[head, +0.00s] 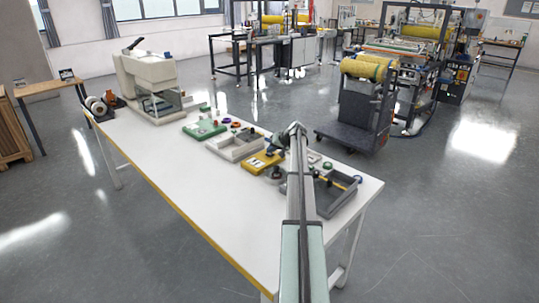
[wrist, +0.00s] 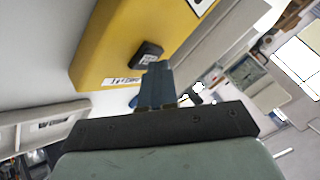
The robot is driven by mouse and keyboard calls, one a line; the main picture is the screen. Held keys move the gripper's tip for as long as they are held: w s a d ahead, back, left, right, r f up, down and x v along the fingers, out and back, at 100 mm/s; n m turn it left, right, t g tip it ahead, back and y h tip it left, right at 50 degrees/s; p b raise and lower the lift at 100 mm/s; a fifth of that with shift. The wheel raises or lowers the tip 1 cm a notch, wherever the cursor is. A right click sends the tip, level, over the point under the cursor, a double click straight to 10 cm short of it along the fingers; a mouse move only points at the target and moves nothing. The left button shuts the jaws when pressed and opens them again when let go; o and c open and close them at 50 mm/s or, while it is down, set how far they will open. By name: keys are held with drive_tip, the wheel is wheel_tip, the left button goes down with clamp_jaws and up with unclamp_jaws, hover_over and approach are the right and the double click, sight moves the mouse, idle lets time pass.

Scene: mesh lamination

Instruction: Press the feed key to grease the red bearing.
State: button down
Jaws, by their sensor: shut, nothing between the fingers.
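The yellow unit (head: 260,163) stands on the white table (head: 190,160), and it fills the upper middle of the wrist view (wrist: 110,45). A small black key (wrist: 146,54) with a pale label sticks out from its face. My gripper (wrist: 157,70) is shut and empty. Its fingertips are right beside the key, overlapping its lower edge in the wrist view. I cannot tell whether they touch it. In the head view my arm ends by the yellow unit, with the fingertips too small to make out. I cannot pick out the red bearing for sure.
A dark tray (head: 335,203) lies right of my arm. A pale divided tray (head: 232,150) and a green fixture (head: 203,131) lie left of the yellow unit. A white machine (head: 147,80) stands at the table's far end. The table's front left is clear.

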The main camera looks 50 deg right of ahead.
sight(271, 154)
drive_tip(key=shift+r, duration=0.75)
drive_tip(key=shift+r, duration=0.1)
drive_tip(key=shift+r, duration=2.45)
idle(0.7)
wheel_tip(271, 154, up, 4)
drive_tip(key=shift+f, duration=0.1)
drive_tip(key=shift+f, duration=0.1)
idle(0.3)
drive_tip(key=shift+f, duration=4.35)
drive_tip(key=shift+f, duration=0.2)
